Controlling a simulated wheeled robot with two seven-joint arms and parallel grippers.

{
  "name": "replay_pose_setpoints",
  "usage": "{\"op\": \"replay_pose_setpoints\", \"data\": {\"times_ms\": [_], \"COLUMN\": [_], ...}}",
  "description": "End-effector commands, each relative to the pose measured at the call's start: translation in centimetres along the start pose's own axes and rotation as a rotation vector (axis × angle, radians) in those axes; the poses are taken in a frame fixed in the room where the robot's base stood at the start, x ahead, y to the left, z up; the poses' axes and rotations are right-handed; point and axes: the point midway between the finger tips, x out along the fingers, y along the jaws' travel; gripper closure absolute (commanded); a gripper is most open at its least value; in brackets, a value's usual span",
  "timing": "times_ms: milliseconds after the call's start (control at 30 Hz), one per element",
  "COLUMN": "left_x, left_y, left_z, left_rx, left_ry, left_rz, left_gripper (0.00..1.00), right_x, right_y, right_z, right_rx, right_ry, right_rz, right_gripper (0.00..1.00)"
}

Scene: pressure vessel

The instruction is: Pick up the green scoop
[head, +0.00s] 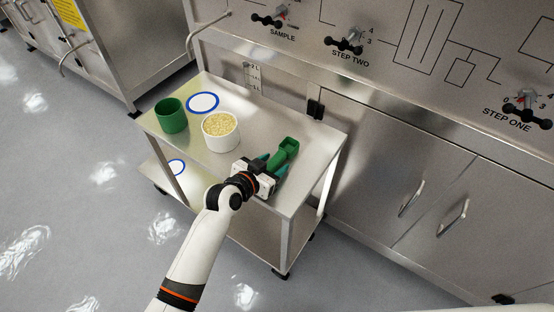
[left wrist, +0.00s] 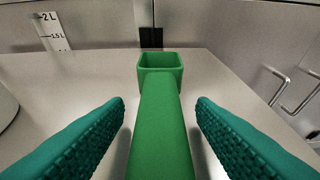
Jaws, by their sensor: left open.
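The green scoop (head: 287,150) lies on the top shelf of the metal cart, near its right side. In the left wrist view the scoop (left wrist: 160,110) has its square hollow end far off and its handle running toward me. My left gripper (head: 272,168) is at the handle; in the left wrist view its two teal fingers (left wrist: 160,125) stand open, one on each side of the handle, with a gap on both sides. My right gripper is not in view.
On the cart top (head: 180,146) stand a green cup (head: 171,116), a white container of yellowish grains (head: 220,131) and a blue-ringed white disc (head: 202,103). The steel panel with valves (head: 345,41) rises behind the cart. Open floor (head: 80,200) lies left.

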Motion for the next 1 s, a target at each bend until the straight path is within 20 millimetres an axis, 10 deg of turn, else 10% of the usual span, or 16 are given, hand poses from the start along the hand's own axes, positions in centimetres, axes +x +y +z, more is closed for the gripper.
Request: {"op": "replay_pose_setpoints", "data": {"times_ms": [300, 600, 1000], "left_x": [0.7, 0.7, 0.0], "left_y": [0.0, 0.0, 0.0], "left_z": [0.0, 0.0, 1.8], "left_rx": [0.000, 0.000, 0.001], "left_ry": [0.001, 0.001, -0.004], "left_rz": [0.000, 0.000, 0.000], "left_gripper": [0.49, 0.97, 0.98], "right_x": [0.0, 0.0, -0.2], "right_y": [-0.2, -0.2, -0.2], "right_z": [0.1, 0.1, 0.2], "right_rx": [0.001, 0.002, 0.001], "right_ry": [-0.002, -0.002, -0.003], "right_rz": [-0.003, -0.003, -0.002], "right_gripper": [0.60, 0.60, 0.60]}}
